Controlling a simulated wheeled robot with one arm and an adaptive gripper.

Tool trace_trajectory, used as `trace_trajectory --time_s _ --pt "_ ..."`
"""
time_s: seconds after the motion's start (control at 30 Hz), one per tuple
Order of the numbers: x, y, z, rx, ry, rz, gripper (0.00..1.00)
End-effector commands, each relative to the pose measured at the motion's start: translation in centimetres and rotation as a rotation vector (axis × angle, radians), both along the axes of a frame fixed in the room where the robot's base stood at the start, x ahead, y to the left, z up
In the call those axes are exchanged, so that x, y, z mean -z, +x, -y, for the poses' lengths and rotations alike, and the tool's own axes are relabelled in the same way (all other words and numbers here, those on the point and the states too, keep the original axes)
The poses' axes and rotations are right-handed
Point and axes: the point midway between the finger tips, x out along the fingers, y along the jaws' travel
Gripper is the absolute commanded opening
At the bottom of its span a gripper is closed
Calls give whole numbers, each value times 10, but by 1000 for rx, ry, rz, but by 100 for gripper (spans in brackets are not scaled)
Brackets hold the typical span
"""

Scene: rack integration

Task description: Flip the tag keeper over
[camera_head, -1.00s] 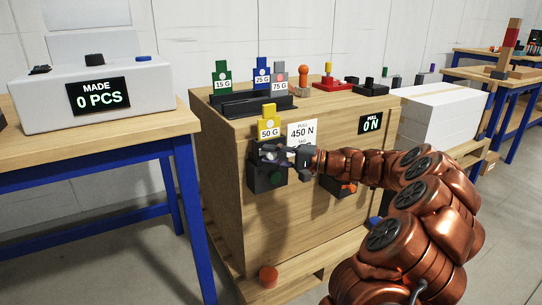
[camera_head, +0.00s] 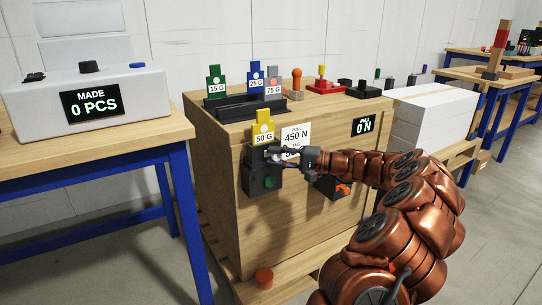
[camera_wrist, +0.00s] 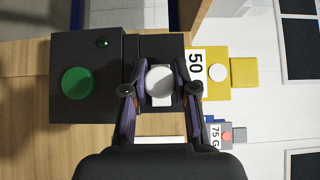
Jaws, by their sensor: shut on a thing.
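A black box (camera_head: 262,180) with a green button (camera_wrist: 78,83) is fixed to the front of the wooden crate. A yellow 50 G tag (camera_head: 263,128) stands upright at its top; it also shows in the wrist view (camera_wrist: 208,74). Between them is a dark block with a pale round knob (camera_wrist: 160,82), which looks like the tag keeper. My gripper (camera_wrist: 160,90) is shut on this knob, one finger on each side. In the head view my gripper (camera_head: 272,152) reaches the box's top from the right and hides the keeper.
A white card reading 450 N (camera_head: 296,136) is right behind my gripper. A second black box with an orange part (camera_head: 342,188) sits to the right, partly behind my arm. Several tags stand in a black rack (camera_head: 240,105) on the crate. An orange cylinder (camera_head: 264,278) is low in front.

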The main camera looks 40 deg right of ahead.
Motion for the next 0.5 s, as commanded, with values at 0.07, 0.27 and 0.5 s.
trace_trajectory --time_s 0.07,0.27,0.5 --pt "0 0 4 10 0 1 0" --pt "0 -1 6 14 0 1 32" --pt "0 0 3 8 -1 1 54"
